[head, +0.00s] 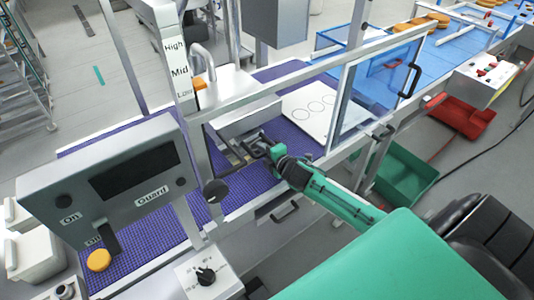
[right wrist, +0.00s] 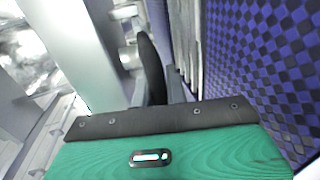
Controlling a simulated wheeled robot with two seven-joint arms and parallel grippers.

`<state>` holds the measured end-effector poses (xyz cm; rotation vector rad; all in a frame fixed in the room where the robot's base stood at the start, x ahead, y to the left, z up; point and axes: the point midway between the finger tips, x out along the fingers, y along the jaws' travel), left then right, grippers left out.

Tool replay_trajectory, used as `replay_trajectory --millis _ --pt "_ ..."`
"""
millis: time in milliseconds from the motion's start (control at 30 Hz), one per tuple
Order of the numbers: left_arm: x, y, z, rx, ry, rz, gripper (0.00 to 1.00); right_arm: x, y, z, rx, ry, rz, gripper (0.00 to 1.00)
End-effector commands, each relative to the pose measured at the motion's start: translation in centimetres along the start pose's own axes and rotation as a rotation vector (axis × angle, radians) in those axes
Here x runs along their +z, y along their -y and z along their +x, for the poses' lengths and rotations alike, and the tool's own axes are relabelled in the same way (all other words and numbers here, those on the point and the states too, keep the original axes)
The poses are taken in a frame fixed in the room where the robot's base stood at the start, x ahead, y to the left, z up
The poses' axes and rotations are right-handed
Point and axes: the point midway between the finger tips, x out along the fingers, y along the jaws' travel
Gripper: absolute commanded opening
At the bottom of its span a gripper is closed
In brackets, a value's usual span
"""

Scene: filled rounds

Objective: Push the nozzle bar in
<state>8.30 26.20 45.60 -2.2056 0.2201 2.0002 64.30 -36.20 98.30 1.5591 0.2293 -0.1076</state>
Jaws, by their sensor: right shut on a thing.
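My right gripper (head: 256,149) reaches through the machine's open front from the lower right. It is shut on a part at the front of the grey metal housing (head: 250,121), most likely the nozzle bar (head: 236,156). Only a small metal piece of the bar shows beside the fingers, and how far in it sits cannot be told. My left gripper is not in view.
A purple checked belt (head: 130,195) runs beneath. A clear guard door (head: 375,95) with a black handle stands open to the right. A frame post (head: 195,150) and black knob (head: 215,190) are close left of the gripper. A control box (head: 110,180) stands at left.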

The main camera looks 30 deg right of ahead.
Motion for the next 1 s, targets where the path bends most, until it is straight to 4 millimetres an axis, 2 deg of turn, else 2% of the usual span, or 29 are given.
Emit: replay_trajectory --millis 233,267,333,367,733,867,1000 --pt "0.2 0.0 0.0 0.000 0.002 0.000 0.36 0.1 -0.3 0.1 0.005 0.001 0.000 0.00" --pt "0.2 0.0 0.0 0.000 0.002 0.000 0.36 0.1 -0.3 0.1 0.005 0.001 -0.001 0.20" --pt "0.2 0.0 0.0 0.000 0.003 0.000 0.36 0.1 -0.3 0.1 0.005 0.001 -0.001 0.34" --pt "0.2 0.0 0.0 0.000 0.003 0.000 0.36 0.1 -0.3 0.1 0.005 0.001 -0.001 0.36" --pt "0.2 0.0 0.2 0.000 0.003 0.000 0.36 0.1 0.0 -0.4 0.002 0.000 -0.001 0.36" --pt "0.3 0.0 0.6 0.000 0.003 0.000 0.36 0.0 0.1 -1.8 0.002 -0.001 -0.002 0.36" --pt "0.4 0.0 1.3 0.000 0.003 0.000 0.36 0.0 0.2 -4.0 0.002 -0.002 -0.002 0.36"
